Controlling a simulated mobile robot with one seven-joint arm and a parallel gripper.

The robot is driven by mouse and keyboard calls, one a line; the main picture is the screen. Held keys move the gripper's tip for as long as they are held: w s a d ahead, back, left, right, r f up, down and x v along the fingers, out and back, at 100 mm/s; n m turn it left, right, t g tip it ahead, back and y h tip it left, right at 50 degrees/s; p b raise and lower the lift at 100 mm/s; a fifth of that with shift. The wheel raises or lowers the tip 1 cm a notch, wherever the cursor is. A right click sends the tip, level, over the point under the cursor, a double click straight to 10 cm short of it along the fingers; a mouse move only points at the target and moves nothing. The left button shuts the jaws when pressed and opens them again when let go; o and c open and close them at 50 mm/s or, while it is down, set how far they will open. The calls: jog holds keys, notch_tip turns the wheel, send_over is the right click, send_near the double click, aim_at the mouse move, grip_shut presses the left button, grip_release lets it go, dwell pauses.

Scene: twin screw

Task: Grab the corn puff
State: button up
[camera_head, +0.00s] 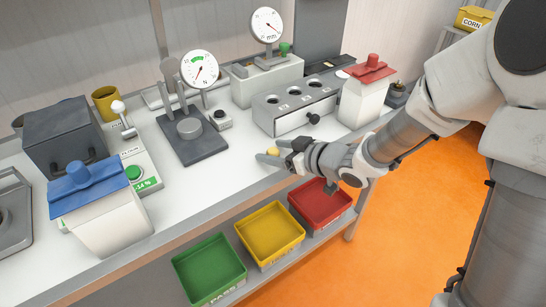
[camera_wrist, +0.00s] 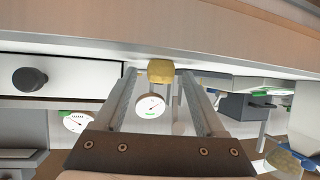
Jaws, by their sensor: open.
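The corn puff (camera_wrist: 160,71) is a small yellow-tan lump. In the wrist view it sits between the tips of my gripper (camera_wrist: 158,79), with a narrow gap visible on each side. In the head view the corn puff (camera_head: 273,151) is a small yellow spot near the front edge of the white bench, partly hidden by the fingers. My gripper (camera_head: 270,155) is open and low over that edge, reaching in from the right. I cannot tell whether a finger touches the puff.
A grey drawer unit with holes (camera_head: 292,107) stands behind my gripper. A white carton with a red top (camera_head: 362,97) is to its right, a dial press (camera_head: 190,130) to its left. Green (camera_head: 208,270), yellow (camera_head: 270,232) and red (camera_head: 320,203) bins sit on a shelf below.

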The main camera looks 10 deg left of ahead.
jog(key=shift+w+a+f, duration=0.15)
jog(key=shift+a+f, duration=0.05)
jog(key=shift+a, duration=0.15)
jog(key=shift+c, duration=0.2)
jog(key=c, duration=1)
jog(key=shift+o, duration=0.2)
jog(key=shift+r, duration=0.1)
